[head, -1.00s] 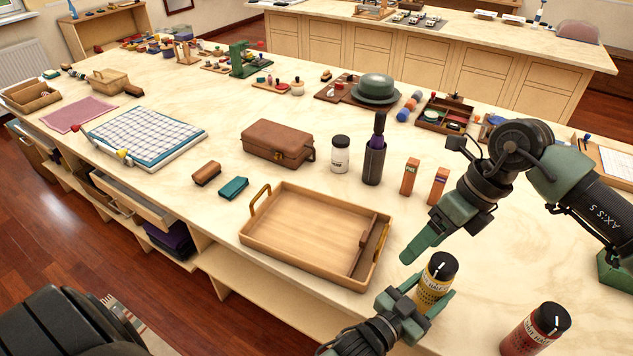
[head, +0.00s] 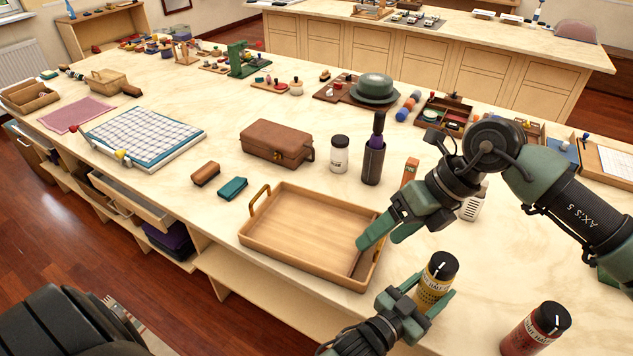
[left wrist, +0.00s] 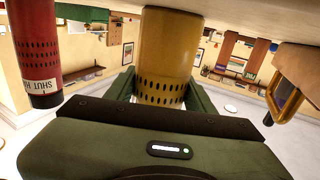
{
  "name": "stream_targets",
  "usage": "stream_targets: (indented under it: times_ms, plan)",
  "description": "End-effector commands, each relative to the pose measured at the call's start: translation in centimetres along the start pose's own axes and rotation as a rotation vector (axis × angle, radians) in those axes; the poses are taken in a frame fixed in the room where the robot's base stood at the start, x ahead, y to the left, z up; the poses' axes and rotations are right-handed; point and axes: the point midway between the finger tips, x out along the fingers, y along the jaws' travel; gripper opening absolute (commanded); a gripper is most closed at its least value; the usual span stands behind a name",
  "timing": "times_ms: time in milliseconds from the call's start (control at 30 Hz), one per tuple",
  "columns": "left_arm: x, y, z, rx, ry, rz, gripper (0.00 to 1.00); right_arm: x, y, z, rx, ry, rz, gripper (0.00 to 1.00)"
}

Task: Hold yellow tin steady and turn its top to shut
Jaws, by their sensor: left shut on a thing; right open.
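The yellow tin (head: 433,292) has a black top (head: 442,265) with a white line on it. It stands upright near the front edge of the table. My left gripper (head: 425,298) is shut on its body, with one finger on each side; the left wrist view shows the tin (left wrist: 167,55) between the fingers. My right gripper (head: 383,238) is open and empty, up and left of the tin, over the right end of the wooden tray in the picture. It is apart from the black top.
A red tin (head: 530,335) with a black top stands to the right. The wooden tray (head: 300,235) lies to the left. Behind are a dark bottle (head: 373,163), a white jar (head: 340,155) and a brown case (head: 277,143). Bare table lies between the two tins.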

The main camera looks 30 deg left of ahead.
Motion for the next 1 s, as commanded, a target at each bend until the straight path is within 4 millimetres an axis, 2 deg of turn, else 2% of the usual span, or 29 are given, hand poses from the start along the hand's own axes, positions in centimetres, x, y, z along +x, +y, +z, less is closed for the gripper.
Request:
stream_targets:
  times_ms: [200,467,733,1000]
  plan:
    - [0.0,0.0,0.2,0.000,-0.003,0.000,0.02,1.5,3.9,1.6,0.006,-0.112,0.173,0.72]
    - [0.0,0.0,0.3,0.000,-0.004,0.000,0.02,1.6,8.8,3.8,0.046,-0.280,0.410,0.72]
    - [0.0,0.0,0.4,0.000,-0.006,0.000,0.02,-0.6,12.7,6.3,0.140,-0.480,0.663,0.72]
    - [-0.1,0.0,0.5,0.000,-0.007,0.000,0.02,-2.9,13.9,7.7,0.223,-0.608,0.808,0.72]
